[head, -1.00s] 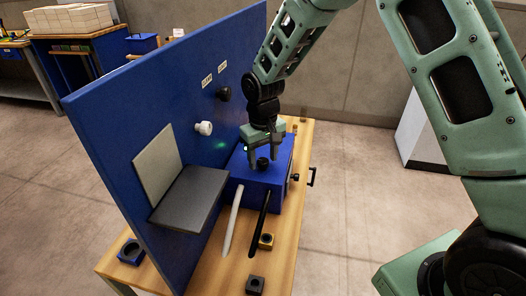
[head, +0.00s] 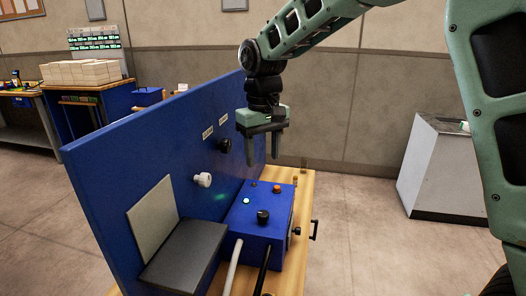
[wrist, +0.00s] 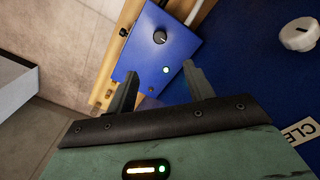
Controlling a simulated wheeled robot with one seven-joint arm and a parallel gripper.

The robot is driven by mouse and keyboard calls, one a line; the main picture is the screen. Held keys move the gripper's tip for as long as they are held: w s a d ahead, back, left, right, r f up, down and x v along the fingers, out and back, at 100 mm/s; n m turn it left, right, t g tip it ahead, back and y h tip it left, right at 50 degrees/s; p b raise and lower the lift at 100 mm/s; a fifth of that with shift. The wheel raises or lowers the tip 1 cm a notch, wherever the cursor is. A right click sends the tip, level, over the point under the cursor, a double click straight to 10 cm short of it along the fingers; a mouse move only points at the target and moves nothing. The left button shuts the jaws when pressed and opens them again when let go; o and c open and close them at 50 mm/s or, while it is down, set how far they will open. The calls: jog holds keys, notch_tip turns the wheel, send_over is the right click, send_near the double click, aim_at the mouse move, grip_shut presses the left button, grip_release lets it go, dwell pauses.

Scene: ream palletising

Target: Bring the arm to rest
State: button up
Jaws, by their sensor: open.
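My gripper (head: 264,148) hangs from my raised arm above the blue control box, fingers pointing down, apart and empty. The blue box (head: 245,232) sits on the wooden bench against the blue panel. Nothing is between the fingers.
The upright blue panel (head: 120,170) stands left of my gripper, bearing a white knob (head: 203,180), a black knob (head: 225,146) and a dark shelf (head: 185,255). A white-grey cabinet (head: 440,165) stands at right. Stacked paper (head: 82,72) lies on a far bench. Floor between is clear.

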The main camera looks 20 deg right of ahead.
jog(key=shift+r, duration=0.25)
jog(key=s+a+f+n, duration=0.1)
jog(key=s+a, duration=0.3)
jog(key=s, duration=0.4)
jog(key=s+a+f+n, duration=0.1)
jog(key=s+a+n, duration=0.15)
jog(key=s, duration=0.45)
jog(key=s+f+n, duration=0.1)
jog(key=s+f, duration=0.1)
jog(key=s, duration=0.5)
jog(key=s+f+n, duration=0.1)
jog(key=s+f, duration=0.2)
jog(key=s, duration=0.5)
jog(key=shift+s+y, duration=0.15)
jog(key=shift+y, duration=0.15)
